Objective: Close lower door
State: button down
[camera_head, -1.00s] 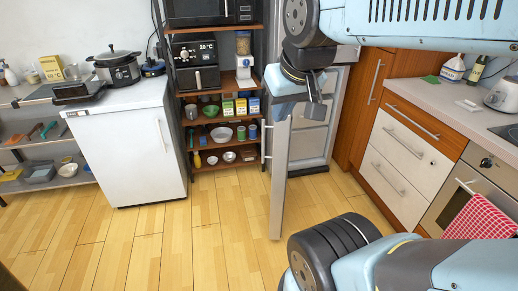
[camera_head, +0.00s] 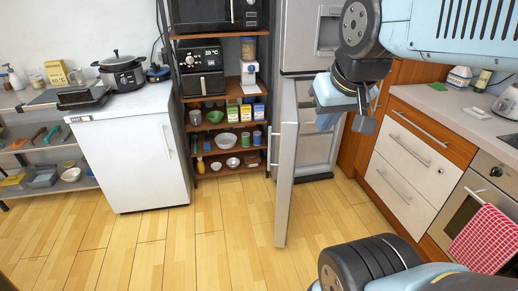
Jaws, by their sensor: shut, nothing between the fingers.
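The fridge's lower door (camera_head: 286,190) stands open, seen nearly edge-on, and sticks out toward me over the floor. Its handle (camera_head: 270,147) is on the left side. The silver fridge (camera_head: 306,40) is behind it, with inner shelves or drawers (camera_head: 316,125) showing to the right of the door. My gripper (camera_head: 345,121) is shut and empty, to the right of the door's top end in the picture. It looks apart from the door, in front of the fridge opening. My wrist hides part of the fridge front.
A shelf rack (camera_head: 205,97) with a microwave, an air fryer and bowls stands left of the fridge. A white cabinet (camera_head: 140,160) is further left. Drawers (camera_head: 410,160) and an oven (camera_head: 470,205) line the right. The wooden floor (camera_head: 210,245) is clear.

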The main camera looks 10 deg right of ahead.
aim_at(290, 119)
jog(key=z, duration=0.05)
jog(key=i, duration=1)
jog(key=u, duration=0.05)
